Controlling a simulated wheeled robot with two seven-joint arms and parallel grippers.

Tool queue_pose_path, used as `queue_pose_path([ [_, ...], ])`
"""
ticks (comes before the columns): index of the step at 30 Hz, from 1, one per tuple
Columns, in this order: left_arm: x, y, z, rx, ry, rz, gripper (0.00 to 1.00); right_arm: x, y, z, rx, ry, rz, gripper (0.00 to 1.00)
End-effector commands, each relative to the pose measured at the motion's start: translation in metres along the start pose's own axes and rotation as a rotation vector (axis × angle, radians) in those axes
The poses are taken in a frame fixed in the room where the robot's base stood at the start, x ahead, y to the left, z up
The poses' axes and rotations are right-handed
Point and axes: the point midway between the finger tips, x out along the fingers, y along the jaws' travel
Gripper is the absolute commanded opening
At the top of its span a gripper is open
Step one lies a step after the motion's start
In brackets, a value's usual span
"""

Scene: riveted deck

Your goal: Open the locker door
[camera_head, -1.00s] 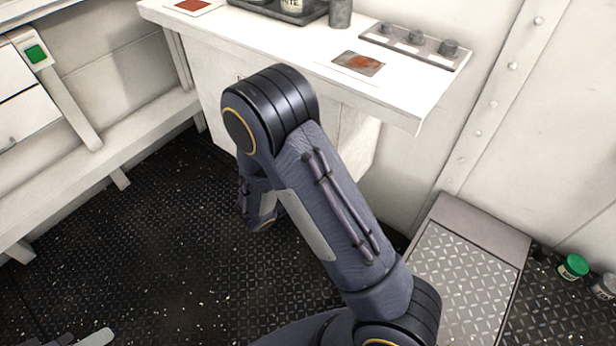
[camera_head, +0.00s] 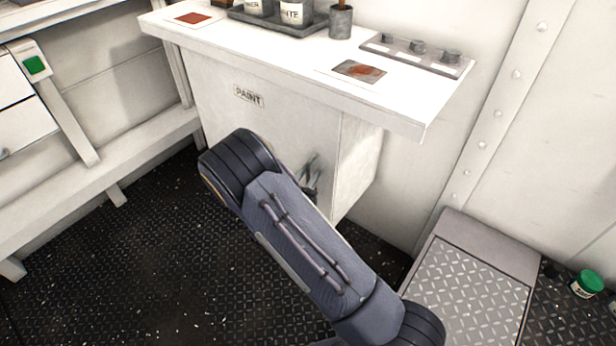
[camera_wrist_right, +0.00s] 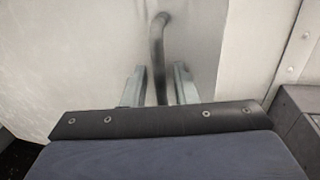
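The white locker (camera_head: 215,112) with a "PAINT" label (camera_head: 248,95) stands under the white counter; its door looks closed in the head view. My right arm comes in from the lower right and covers the door's lower part. My right gripper (camera_head: 311,172) is at the door's right side, by the handle. In the right wrist view, the dark bar handle (camera_wrist_right: 158,45) runs down between the two grey fingers of my right gripper (camera_wrist_right: 160,88). The fingers are apart, with a gap seen on each side of the bar. My left gripper is out of view.
The white counter (camera_head: 290,58) overhangs the locker and holds a dark tray (camera_head: 270,22) of paint cans. A grey metal step (camera_head: 460,290) and a green-lidded jar (camera_head: 587,283) are on the right. A bench (camera_head: 110,165) is on the left. The dark floor at left is clear.

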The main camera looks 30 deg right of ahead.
Motion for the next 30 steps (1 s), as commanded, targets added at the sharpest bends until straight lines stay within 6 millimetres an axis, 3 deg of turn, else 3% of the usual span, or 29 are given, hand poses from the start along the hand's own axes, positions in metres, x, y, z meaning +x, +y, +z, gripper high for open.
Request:
queue_pose_path([
  [7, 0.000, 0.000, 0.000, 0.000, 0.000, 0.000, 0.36, 0.001, 0.000, 0.000, 0.000, 0.000, 0.000, 0.24],
  [13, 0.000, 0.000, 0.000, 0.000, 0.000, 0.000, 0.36, 0.001, 0.000, 0.000, 0.000, 0.001, 0.000, 0.00],
  [23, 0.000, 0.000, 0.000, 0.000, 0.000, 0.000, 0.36, -0.001, 0.001, 0.000, 0.000, 0.001, -0.002, 0.00],
  [30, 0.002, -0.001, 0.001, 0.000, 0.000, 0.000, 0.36, -0.024, 0.011, -0.001, 0.001, 0.002, -0.040, 0.00],
])
